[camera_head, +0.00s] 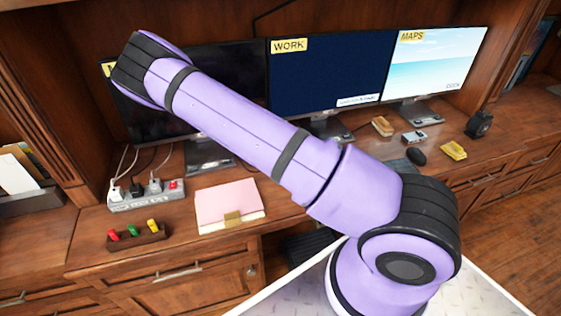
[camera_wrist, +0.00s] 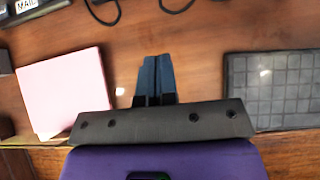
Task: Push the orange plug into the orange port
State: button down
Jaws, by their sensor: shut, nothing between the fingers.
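In the head view a power strip (camera_head: 146,197) lies on the desk at the left, with white and dark plugs and a red piece on it. In front of it a dark wooden holder (camera_head: 137,240) carries a red, a green and a yellow piece. I cannot make out which piece is the orange plug or where the orange port is. Neither the strip nor the holder shows clearly in the wrist view. My gripper (camera_wrist: 156,60) shows in the wrist view, shut and empty above the desk between a pink folder and a keyboard. It is not visible in the head view.
The pink folder (camera_head: 227,203) lies right of the strip; it also shows in the wrist view (camera_wrist: 65,92). The keyboard (camera_wrist: 272,88) is at the wrist view's right. Monitors (camera_head: 330,75) stand along the back. Cables (camera_wrist: 105,12) lie on the desk.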

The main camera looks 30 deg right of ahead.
jog(key=x, duration=1)
jog(key=shift+f, duration=0.25)
jog(key=w, duration=0.1)
jog(key=w+d, duration=0.1)
jog(key=w, duration=0.1)
jog(key=shift+r, duration=0.15)
jog(key=shift+w, duration=0.35)
jog(key=shift+d, duration=0.1)
